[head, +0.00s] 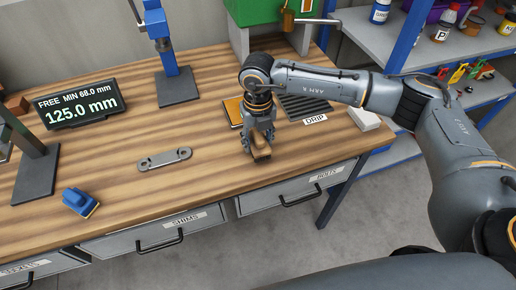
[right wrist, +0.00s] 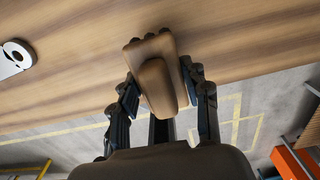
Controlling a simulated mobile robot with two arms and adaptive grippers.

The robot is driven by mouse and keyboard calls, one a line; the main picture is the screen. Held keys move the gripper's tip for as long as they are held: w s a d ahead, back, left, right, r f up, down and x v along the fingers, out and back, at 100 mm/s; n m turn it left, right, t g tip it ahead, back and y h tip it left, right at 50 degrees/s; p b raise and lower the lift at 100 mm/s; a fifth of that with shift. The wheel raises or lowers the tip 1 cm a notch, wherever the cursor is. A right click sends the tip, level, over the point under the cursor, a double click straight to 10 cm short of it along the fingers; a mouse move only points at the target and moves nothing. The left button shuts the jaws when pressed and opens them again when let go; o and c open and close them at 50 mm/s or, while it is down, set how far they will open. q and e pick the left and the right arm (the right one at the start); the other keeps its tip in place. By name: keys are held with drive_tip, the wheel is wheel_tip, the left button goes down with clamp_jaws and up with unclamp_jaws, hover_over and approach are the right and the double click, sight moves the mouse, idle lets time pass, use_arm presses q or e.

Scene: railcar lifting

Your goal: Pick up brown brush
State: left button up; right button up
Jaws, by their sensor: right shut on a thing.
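The brown brush (head: 261,151) is at the front part of the wooden workbench in the head view. My right gripper (head: 259,142) is above it with its fingers on either side. In the right wrist view the brush (right wrist: 158,82) sits between the two fingers of my right gripper (right wrist: 160,100), which is shut on it. Whether the brush touches the bench top is hard to tell. My left gripper is not in view.
A blue brush-like block (head: 79,202) and a grey metal link (head: 165,159) lie on the bench (head: 215,175). A display (head: 79,103) reads 125.0 mm. A ribbed drip tray (head: 305,106) and a white block (head: 364,119) lie behind my right gripper. Drawers (head: 155,237) line the front.

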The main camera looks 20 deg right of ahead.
drive_tip(key=s+a+r+b, duration=0.3)
drive_tip(key=s+r, duration=0.6)
drive_tip(key=s, duration=0.4)
drive_tip(key=shift+s+r+b, duration=0.35)
drive_tip(key=shift+r+b, duration=0.05)
drive_tip(key=shift+b, duration=0.35)
drive_tip(key=o, duration=0.4)
drive_tip(key=shift+c, duration=1)
